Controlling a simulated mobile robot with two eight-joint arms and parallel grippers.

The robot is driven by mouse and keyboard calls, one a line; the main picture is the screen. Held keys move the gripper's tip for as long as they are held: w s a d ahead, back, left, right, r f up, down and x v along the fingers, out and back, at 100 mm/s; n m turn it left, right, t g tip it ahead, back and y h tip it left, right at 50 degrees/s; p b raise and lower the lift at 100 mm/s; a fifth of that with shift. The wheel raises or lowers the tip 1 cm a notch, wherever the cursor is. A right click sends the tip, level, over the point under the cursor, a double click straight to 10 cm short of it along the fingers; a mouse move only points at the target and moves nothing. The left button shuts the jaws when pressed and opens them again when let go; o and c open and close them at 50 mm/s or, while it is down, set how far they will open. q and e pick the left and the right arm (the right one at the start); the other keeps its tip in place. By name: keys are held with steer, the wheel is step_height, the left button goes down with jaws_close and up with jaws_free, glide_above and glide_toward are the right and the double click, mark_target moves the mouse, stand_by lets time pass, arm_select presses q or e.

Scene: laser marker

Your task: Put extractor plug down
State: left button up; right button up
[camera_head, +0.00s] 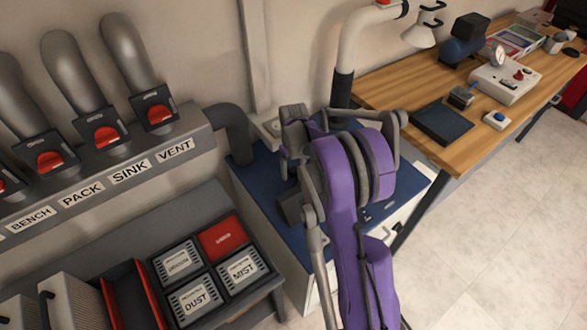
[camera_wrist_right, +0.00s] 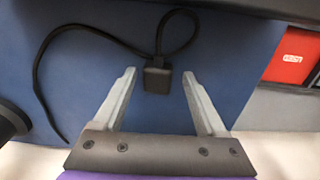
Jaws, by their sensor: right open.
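The extractor plug (camera_wrist_right: 157,81) is a small black block with a black cable that loops above it and runs off to the left. In the right wrist view it appears to rest on the blue top (camera_wrist_right: 222,100) of the cabinet. My right gripper (camera_wrist_right: 158,78) is open, its two pale fingers standing either side of the plug with a visible gap on each side. In the head view my purple right arm covers much of the blue top (camera_head: 248,190), and the plug cannot be made out there. My left gripper is out of view.
A red box (camera_head: 222,239) and labelled filter boxes (camera_head: 195,297) stand left of the cabinet. A grey manifold with several hoses (camera_head: 68,74) is on the wall. A wooden bench (camera_head: 385,87) carrying a dark pad (camera_head: 442,122) and instruments stands at the right.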

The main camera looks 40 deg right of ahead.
mark_target(293, 170)
step_height(293, 170, up, 12)
steer(key=s+a+r+t, duration=0.1)
steer(key=s+a+r, duration=0.15)
steer(key=a, duration=0.45)
steer(key=s+a+r+t, duration=0.1)
steer(key=s+a+r, duration=0.1)
steer(key=s+a, duration=0.35)
steer(key=s+a+f+n+t, duration=0.1)
steer(key=s+a+f+t, duration=0.2)
steer(key=s+a, duration=0.7)
step_height(293, 170, down, 2)
steer(key=a, duration=0.2)
steer(key=shift+s+a+t+p, duration=0.2)
steer(key=shift+a+t+p, duration=0.1)
steer(key=shift+p, duration=0.05)
